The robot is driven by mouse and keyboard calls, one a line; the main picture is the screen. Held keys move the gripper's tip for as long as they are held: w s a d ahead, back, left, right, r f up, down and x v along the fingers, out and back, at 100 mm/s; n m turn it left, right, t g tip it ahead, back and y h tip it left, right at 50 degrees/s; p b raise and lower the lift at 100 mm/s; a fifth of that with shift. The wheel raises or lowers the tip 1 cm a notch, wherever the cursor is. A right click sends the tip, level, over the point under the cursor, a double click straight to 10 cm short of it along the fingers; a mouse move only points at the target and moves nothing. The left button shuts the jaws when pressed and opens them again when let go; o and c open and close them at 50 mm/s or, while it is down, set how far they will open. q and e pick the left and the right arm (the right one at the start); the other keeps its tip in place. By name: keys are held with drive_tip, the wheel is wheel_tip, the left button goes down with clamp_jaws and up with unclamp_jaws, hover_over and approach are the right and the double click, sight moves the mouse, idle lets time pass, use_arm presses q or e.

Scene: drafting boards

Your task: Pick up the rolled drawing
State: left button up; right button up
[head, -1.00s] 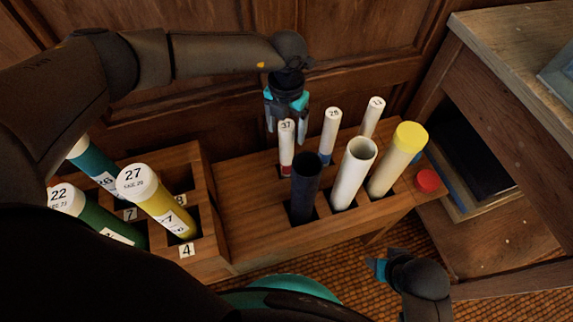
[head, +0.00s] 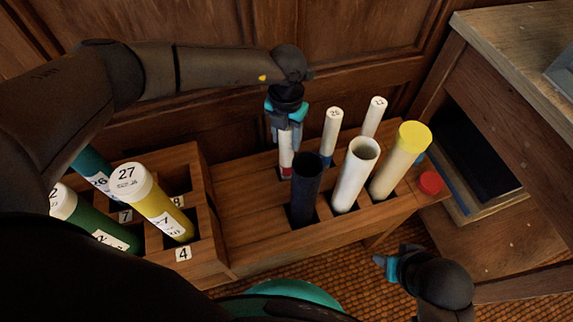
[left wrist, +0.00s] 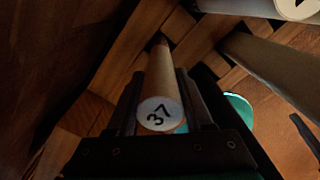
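The rolled drawing marked 37 (head: 286,143) is a slim white roll with a red lower band, standing upright in the wooden rack. My left gripper (head: 285,138) points down from above with one finger on each side of its upper part. In the left wrist view the roll's end (left wrist: 159,114) sits between the two fingers (left wrist: 160,78), with narrow gaps along the sides, so the gripper looks open around it. My right gripper (head: 384,264) is low at the right, away from the rack; its fingers are too small to judge.
White rolls (head: 332,130) and (head: 373,117) stand behind a dark tube (head: 305,190), an open white tube (head: 354,175) and a yellow-capped tube (head: 400,160). A divided box (head: 205,255) with labelled tubes is at left.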

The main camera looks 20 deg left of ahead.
use_arm(q)
clamp_jaws()
idle(0.7)
